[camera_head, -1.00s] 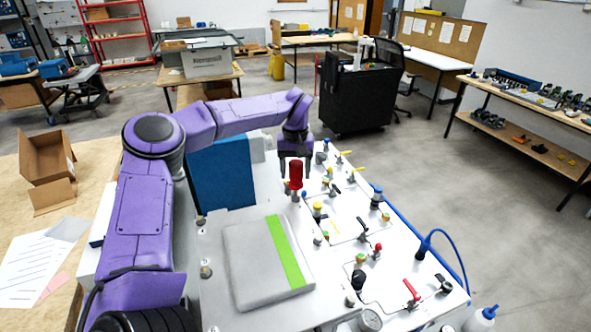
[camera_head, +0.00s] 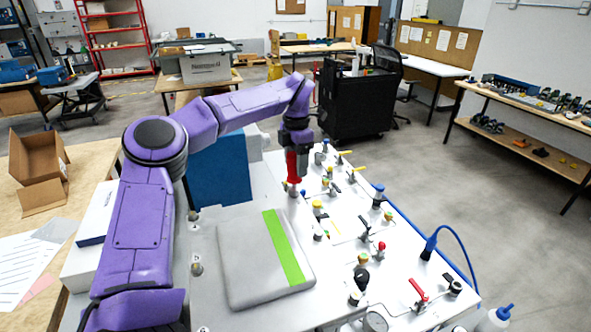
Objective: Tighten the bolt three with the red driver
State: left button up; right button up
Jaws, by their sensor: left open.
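The red driver (camera_head: 292,167) stands upright on the white analyser panel (camera_head: 330,262), its handle up. My left gripper (camera_head: 294,158) has come down over the driver's handle from above, with its fingers around or beside the handle. The gripper is open; whether a finger touches the driver I cannot tell. The driver's tip is near small fittings on the panel; which bolt is under it is too small to tell. My right gripper is not in view.
Several valves and fittings, such as a red-handled valve (camera_head: 417,291), stand on the panel to the right. A grey pad with a green stripe (camera_head: 262,262) lies in front of the driver. A blue box (camera_head: 220,172) stands behind. A blue hose (camera_head: 460,250) curves at the right edge.

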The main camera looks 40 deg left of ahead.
pick_arm(q)
jog(key=shift+r, duration=0.1)
grip_shut()
jog(key=m+p, duration=0.2)
jog(key=p, duration=0.1)
jog(key=m+p, duration=0.3)
jog(key=shift+s+r+p, duration=0.1)
jog(key=shift+r+p, duration=0.1)
jog(key=shift+p, duration=0.1)
jog(key=shift+m+p, duration=0.4)
jog(key=shift+m, duration=0.1)
grip_release()
jog(key=shift+f+b, duration=0.3)
jog(key=shift+s+a, duration=0.1)
jog(key=shift+a, duration=0.1)
